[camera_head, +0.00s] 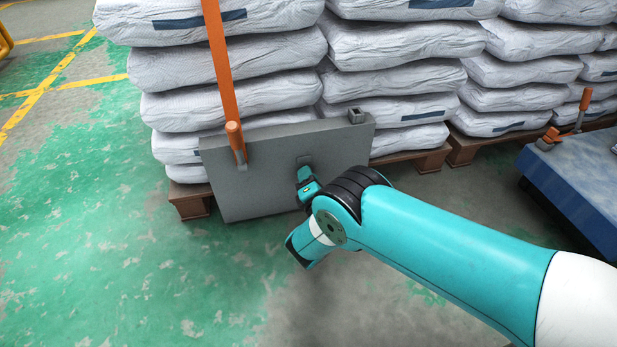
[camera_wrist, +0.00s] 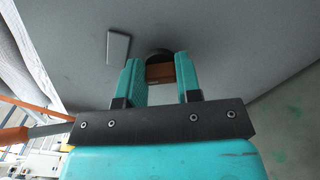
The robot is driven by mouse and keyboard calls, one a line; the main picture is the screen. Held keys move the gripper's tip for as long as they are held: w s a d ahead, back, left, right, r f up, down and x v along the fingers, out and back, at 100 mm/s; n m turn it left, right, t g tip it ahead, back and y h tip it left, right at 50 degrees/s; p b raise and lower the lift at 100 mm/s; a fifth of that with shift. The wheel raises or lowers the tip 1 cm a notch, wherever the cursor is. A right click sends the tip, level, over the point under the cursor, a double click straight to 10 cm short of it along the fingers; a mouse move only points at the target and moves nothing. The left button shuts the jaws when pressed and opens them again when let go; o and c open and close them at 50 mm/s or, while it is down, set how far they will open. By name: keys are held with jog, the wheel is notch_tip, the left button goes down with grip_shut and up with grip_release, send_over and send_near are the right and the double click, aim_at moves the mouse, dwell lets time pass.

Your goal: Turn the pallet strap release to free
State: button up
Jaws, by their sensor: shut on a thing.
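A grey upright panel (camera_head: 265,185) stands against the front of a loaded pallet. My gripper (camera_head: 304,180) is at the panel's face, right of its middle. In the wrist view my gripper (camera_wrist: 160,70) has a finger on each side of a small brown-orange block, which I take to be the strap release (camera_wrist: 160,74), and is shut on it. A dark round base behind the block meets the panel. In the head view my gripper and wrist hide the block. Its turn angle is hard to tell.
An orange strap (camera_head: 220,60) runs down the white sacks (camera_head: 235,92) to an orange-ended lever (camera_head: 235,140) on the panel. A small grey bracket (camera_head: 356,115) tops the panel. A blue platform (camera_head: 575,175) stands at right. The green floor (camera_head: 110,240) at left is clear.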

jog(key=o, duration=0.9)
jog(key=shift+s, duration=0.1)
jog(key=shift+p+v, duration=8.65)
jog(key=shift+p, duration=0.55)
